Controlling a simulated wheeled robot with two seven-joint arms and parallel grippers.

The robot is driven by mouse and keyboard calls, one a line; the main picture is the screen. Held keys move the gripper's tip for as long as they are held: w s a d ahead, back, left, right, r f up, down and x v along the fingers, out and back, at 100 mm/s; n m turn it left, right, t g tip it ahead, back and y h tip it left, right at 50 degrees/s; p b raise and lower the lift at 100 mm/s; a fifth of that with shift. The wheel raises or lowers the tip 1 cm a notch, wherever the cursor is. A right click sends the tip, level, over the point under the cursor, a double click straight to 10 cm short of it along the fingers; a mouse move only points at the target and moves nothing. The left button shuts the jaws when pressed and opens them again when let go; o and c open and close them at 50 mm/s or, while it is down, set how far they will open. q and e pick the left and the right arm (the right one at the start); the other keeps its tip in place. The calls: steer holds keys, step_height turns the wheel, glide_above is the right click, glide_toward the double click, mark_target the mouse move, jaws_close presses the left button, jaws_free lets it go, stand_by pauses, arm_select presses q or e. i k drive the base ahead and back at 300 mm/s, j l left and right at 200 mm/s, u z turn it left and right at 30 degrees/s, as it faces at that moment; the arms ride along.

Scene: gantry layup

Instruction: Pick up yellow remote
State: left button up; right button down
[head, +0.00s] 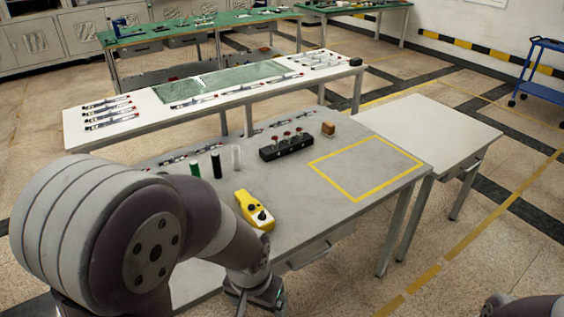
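The yellow remote (248,204) lies on the grey work table (315,205), left of the table's middle near its front edge. It has black knobs on its top. My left arm reaches in from the left and bends down in front of the table. My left gripper (262,299) is at the bottom edge of the head view, below and apart from the remote. Its fingertips are cut off or too small to tell whether they are open. Only a bit of my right arm shows in the bottom right corner; its gripper is out of view.
Near the remote stand a white, a black and a green cylinder (217,164). Behind are a black block with red-topped parts (286,149) and a small orange-brown box (328,129). A yellow taped rectangle (367,168) at the right is empty. A drawer (309,255) hangs under the front edge.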

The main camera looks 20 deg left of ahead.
mark_target(242, 199)
steer(key=u, duration=1)
